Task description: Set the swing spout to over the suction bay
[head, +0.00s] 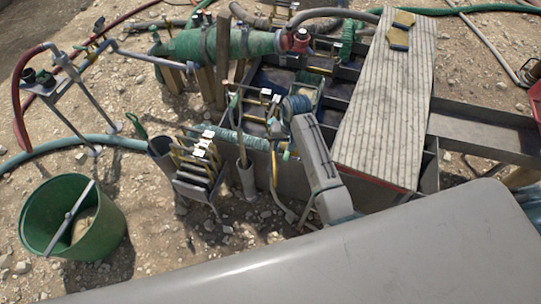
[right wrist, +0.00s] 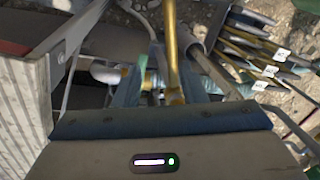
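My right gripper (right wrist: 172,60) points down beside the front wall of the tank (head: 262,176). In the right wrist view its two blue fingers stand on either side of a yellow bar (right wrist: 171,28), close to it; I cannot tell whether they touch it. The yellow bar also shows in the head view (head: 274,168), left of my right arm. I cannot tell for sure whether this bar belongs to the swing spout. My arm hides part of the tank, and I cannot tell which compartment is the suction bay. My left gripper is out of view.
A grated walkway (head: 385,100) crosses the tank on the right. A rack of yellow-handled tools (head: 197,165) stands close left of the gripper. A green bucket (head: 72,215) stands at the lower left. A green cylinder (head: 215,45) lies behind, and hoses cross the stony ground.

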